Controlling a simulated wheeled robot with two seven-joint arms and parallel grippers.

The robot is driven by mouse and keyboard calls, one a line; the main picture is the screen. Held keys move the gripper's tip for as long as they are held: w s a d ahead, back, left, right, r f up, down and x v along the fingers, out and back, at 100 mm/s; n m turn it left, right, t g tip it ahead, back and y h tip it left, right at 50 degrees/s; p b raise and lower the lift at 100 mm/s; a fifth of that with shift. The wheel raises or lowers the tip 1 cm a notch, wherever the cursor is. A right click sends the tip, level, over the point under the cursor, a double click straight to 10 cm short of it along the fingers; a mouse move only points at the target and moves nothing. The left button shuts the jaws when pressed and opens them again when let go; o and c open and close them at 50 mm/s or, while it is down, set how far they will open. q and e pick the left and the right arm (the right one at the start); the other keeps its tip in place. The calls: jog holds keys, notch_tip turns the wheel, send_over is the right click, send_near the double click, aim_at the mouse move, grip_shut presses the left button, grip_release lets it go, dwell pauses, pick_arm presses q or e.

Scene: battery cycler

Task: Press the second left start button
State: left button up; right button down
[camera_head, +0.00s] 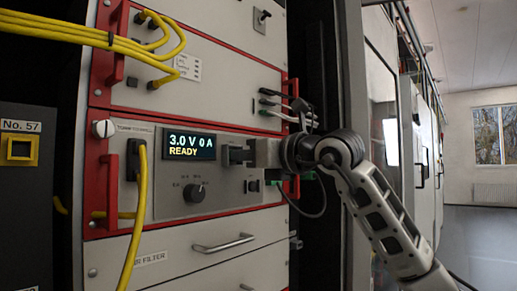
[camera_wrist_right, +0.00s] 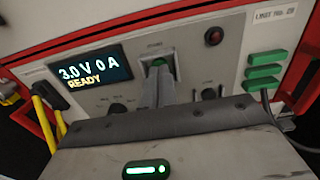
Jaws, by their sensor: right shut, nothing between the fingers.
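The battery cycler unit (camera_head: 160,210) has a grey front panel framed in red. Its display (camera_head: 190,146) reads "3.0 V 0 A READY", and the display also shows in the wrist view (camera_wrist_right: 90,74). A green button (camera_wrist_right: 158,61) sits right of the display in the wrist view, partly covered by my fingertips. My right gripper (camera_head: 232,154) is shut and empty, pointing at the panel just right of the display. In the wrist view its fingertips (camera_wrist_right: 158,74) are right at the green button; I cannot tell whether they touch it. The button is hidden in the head view. My left gripper is not in view.
A round knob (camera_head: 194,193) sits below the display. Yellow cables (camera_head: 138,215) run down the panel's left side. Green connectors (camera_wrist_right: 264,72) and a red round part (camera_wrist_right: 214,36) lie right of the button. A drawer handle (camera_head: 223,243) sticks out below.

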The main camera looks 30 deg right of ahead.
jog(key=shift+w, duration=0.1)
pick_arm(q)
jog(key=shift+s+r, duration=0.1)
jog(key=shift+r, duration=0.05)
pick_arm(e)
jog(key=shift+w+a, duration=0.25)
jog(key=shift+w, duration=0.4)
pick_arm(q)
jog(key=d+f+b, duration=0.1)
jog(key=b, duration=0.2)
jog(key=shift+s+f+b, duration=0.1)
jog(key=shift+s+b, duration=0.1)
jog(key=shift+b, duration=0.1)
pick_arm(e)
jog(key=v, duration=1.4)
jog(key=shift+d+r, duration=0.2)
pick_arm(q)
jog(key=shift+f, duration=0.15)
pick_arm(e)
jog(key=shift+s, duration=0.15)
